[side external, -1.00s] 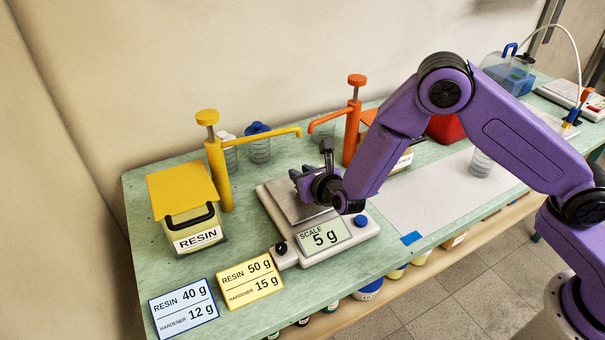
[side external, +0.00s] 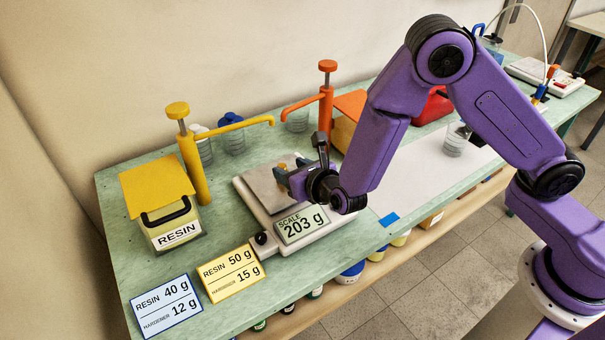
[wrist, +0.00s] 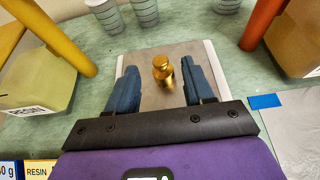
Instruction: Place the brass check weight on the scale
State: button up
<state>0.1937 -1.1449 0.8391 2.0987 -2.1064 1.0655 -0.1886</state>
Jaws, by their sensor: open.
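The brass check weight (wrist: 162,69) stands upright on the metal pan of the scale (wrist: 153,104), between my gripper's open fingers in the wrist view, with a gap on each side. My gripper (wrist: 155,84) is open, its blue fingers over the pan. In the side view my gripper (side external: 285,176) is low over the pan of the scale (side external: 262,186), and only a small brass-coloured bit of the weight (side external: 281,167) shows behind the fingers. The scale display (side external: 302,225) reads 203 g.
A yellow pump (side external: 192,160) with a resin container (side external: 172,232) stands left of the scale, an orange pump (side external: 326,108) behind it. Graduated cups (side external: 232,142) stand at the back. Two recipe cards (side external: 230,272) lie in front. A pale sheet (side external: 418,168) lies to the right.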

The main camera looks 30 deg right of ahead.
jog(key=v, duration=0.5)
jog(key=s+d+r+m+g+h, duration=0.2)
jog(key=s+d+r+m+h, duration=0.15)
jog(key=d+m, duration=0.3)
jog(key=s+d+r+m+g+h, duration=0.2)
jog(key=s+d+r+m, duration=0.15)
jog(key=d+m, duration=0.35)
jog(key=s+d+m+g+y, duration=0.1)
jog(key=s+m+g+y, duration=0.1)
jog(key=s, duration=0.5)
jog(key=s+d+r+m+g+y, duration=0.1)
jog(key=s+m+g+y, duration=0.1)
jog(key=s+m+g, duration=0.2)
jog(key=s+d+r+m+g+y, duration=0.1)
jog(key=s+d+m+g+y, duration=0.1)
jog(key=s, duration=0.8)
jog(key=shift+s+m+g, duration=0.4)
jog(key=shift+m+g, duration=0.2)
jog(key=shift+m, duration=0.35)
